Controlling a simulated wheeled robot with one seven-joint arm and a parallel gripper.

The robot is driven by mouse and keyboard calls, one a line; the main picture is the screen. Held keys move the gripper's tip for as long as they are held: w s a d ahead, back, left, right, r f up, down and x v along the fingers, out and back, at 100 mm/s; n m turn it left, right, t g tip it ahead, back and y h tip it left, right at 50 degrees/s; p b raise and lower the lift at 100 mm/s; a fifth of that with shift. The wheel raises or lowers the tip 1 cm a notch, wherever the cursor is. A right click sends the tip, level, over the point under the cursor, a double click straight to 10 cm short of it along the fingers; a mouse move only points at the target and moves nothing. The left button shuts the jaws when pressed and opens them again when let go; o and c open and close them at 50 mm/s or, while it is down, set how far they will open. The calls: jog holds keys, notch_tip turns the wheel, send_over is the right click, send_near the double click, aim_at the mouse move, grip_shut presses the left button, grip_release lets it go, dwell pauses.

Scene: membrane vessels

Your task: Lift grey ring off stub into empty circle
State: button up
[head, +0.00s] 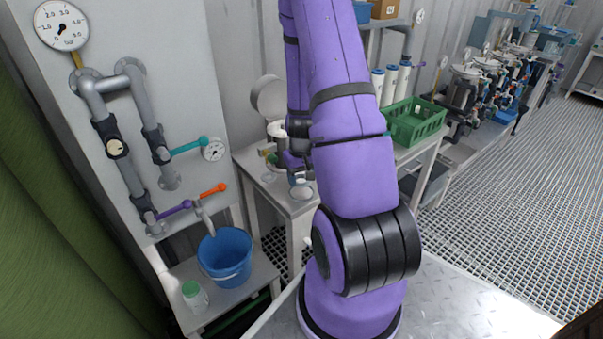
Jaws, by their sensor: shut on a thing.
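My gripper (288,163) is small and dark in this view, low over the white bench left of my purple arm. It is partly hidden behind the arm. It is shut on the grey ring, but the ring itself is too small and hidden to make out. A small pale round fitting (301,190) stands on the bench just below and right of the gripper. I cannot tell whether it is the stub. The empty circle cannot be made out. An open pale vessel (276,130) with its round lid (267,97) raised stands behind the gripper.
The white bench (289,203) has a bare front edge. A green crate (415,122) and several white cylinders (391,84) stand to the right. Pipes with coloured valve handles (188,146) are on the left wall panel. A blue bucket (226,257) stands below them.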

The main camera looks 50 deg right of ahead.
aim_at(301, 193)
jog(key=shift+f, duration=2.05)
jog(key=shift+f, duration=0.25)
jog(key=o, duration=1)
jog(key=shift+r, duration=0.15)
notch_tip(301, 193, up, 10)
jog(key=shift+r, duration=0.25)
jog(key=shift+r, duration=0.1)
